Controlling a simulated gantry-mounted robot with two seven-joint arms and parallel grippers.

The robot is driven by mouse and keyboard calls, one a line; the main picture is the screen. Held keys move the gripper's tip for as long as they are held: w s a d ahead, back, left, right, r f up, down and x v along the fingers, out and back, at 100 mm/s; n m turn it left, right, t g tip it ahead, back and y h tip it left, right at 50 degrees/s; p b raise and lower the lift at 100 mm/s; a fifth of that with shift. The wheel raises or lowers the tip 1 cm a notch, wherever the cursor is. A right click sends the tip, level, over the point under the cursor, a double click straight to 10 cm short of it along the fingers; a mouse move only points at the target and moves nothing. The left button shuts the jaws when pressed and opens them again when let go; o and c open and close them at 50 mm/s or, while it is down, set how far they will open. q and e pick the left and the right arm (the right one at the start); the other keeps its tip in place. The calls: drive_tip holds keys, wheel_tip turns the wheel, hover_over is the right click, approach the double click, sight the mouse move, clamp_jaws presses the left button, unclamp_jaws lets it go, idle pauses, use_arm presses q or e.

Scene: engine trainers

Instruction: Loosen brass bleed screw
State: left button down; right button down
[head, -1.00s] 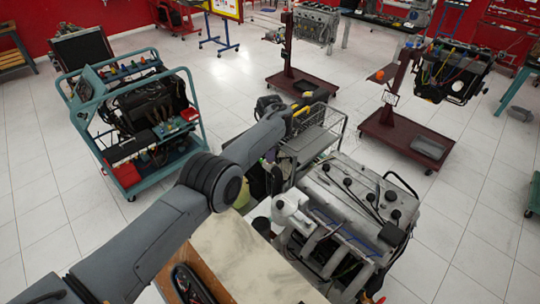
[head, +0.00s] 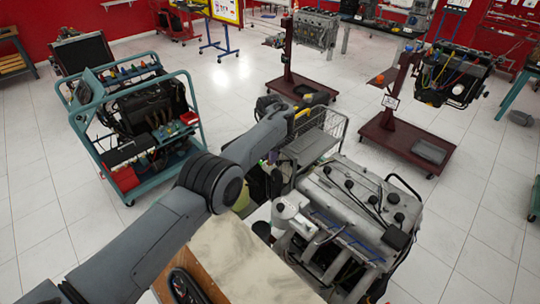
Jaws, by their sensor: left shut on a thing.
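My left arm comes in from the lower left and reaches over the wooden-edged bench. Its far end, with the left gripper (head: 297,114), is by the wire-sided cart; the fingers are small and dark here. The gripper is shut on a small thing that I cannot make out. A yellow piece shows beside it, and I cannot tell whether it is held. The grey engine (head: 362,205), with black knobs on top and a white container (head: 289,214) at its left side, stands right of my arm. I cannot pick out the brass bleed screw. My right gripper is not in view.
A wire-sided cart (head: 329,122) stands behind the engine. A teal-framed engine trainer (head: 190,82) stands at the left. A dark red stand (head: 385,132) carries another engine at the right. The bench top (head: 228,255) is under my arm. Tiled floor lies free between them.

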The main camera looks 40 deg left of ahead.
use_arm(q)
drive_tip(key=shift+r, duration=0.1)
idle(0.4)
drive_tip(key=c, duration=1)
unclamp_jaws()
wheel_tip(320, 180, up, 11)
drive_tip(key=shift+f, duration=0.15)
